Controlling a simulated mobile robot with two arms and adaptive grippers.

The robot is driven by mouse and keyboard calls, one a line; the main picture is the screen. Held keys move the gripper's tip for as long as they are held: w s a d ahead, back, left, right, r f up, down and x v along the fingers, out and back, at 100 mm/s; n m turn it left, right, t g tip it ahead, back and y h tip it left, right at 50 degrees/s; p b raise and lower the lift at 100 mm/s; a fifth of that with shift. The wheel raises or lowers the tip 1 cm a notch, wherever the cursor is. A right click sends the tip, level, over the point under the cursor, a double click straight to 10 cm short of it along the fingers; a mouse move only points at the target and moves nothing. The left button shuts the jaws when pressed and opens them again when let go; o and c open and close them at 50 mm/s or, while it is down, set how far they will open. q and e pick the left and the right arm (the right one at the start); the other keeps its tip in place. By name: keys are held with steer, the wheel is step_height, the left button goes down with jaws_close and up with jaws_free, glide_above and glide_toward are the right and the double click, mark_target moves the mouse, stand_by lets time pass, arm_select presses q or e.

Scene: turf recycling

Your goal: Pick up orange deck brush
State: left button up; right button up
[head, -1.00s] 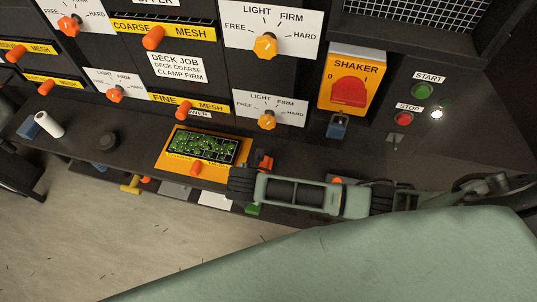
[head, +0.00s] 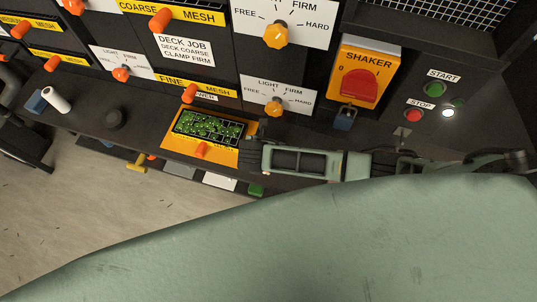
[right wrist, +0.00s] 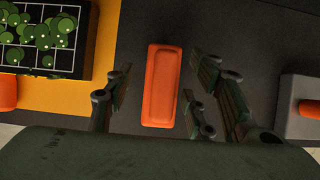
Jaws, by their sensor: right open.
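The orange deck brush (right wrist: 163,85) shows in the right wrist view as an upright orange block with rounded corners, lying on the dark shelf. My right gripper (right wrist: 157,82) is open, with one finger on each side of the brush. Small gaps show between the fingers and the brush, so it is not gripped. In the head view my right gripper (head: 252,153) is over the shelf, just right of the yellow board, and hides most or all of the brush. My left gripper is not in view.
A yellow board (head: 172,143) with a dark tray of green bits (head: 209,127) lies left of the gripper. The panel with dials and the shaker switch (head: 358,84) rises behind.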

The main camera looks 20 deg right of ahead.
steer(key=c, duration=0.7)
jaws_close()
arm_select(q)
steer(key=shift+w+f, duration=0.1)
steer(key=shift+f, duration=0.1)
arm_select(e)
steer(key=shift+a+r, duration=0.1)
steer(key=shift+r, duration=0.1)
